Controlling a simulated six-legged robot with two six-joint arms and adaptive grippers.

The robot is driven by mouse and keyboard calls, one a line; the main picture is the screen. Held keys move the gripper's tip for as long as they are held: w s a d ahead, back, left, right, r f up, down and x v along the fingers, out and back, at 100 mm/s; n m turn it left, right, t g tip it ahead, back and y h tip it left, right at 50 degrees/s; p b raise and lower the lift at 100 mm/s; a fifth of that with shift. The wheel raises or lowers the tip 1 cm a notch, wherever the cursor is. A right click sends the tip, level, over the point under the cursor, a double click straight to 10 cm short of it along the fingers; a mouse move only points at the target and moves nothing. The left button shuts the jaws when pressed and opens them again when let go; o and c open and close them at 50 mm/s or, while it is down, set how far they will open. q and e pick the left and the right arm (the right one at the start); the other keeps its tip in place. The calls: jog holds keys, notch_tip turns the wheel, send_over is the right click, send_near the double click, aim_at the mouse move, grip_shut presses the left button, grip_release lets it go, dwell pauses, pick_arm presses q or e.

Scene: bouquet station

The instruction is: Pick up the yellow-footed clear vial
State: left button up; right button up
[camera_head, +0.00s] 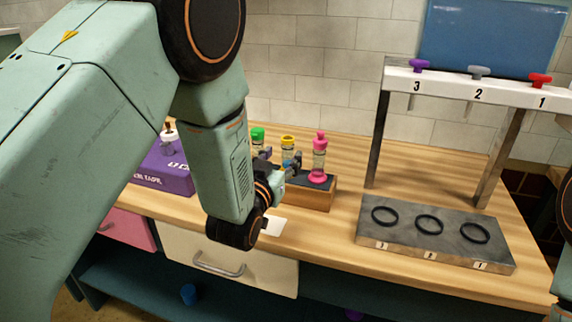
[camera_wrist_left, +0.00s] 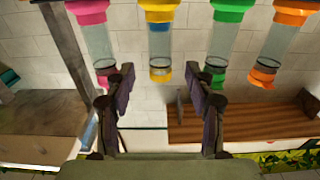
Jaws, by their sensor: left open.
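The yellow-footed clear vial stands in a dark-topped wooden rack (camera_head: 312,195). Its yellow top (camera_head: 288,139) shows in the head view, with its lower part hidden by my left gripper (camera_head: 281,157). The left wrist view shows the scene upside down: the vial's clear body (camera_wrist_left: 160,50) has a yellow foot at the top, a blue band and a yellow end below. There, my left gripper (camera_wrist_left: 159,76) is open and empty-looking, its dark fingers apart on either side of the yellow vial in the picture. Whether they reach around it, I cannot tell. My right gripper is out of view.
A pink vial (camera_head: 319,160) and a green vial (camera_head: 257,135) flank the yellow one closely. An orange vial (camera_wrist_left: 278,50) also shows. A purple box (camera_head: 160,177) stands left. A numbered stand (camera_head: 378,140) and grey ring plate (camera_head: 432,253) are right.

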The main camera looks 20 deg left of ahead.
aim_at(286, 150)
pick_arm(q)
jog(key=w, duration=0.5)
jog(key=shift+d+f, duration=0.1)
jog(key=shift+d, duration=0.05)
jog(key=shift+w, duration=0.15)
jog(key=shift+s+a+r, duration=0.2)
jog(key=shift+w+d, duration=0.1)
jog(key=shift+d, duration=0.05)
jog(key=shift+c, duration=0.9)
jog(key=shift+w+f, duration=0.15)
jog(key=shift+c, duration=1.4)
jog(key=c, duration=0.5)
jog(key=shift+c, duration=0.6)
grip_shut()
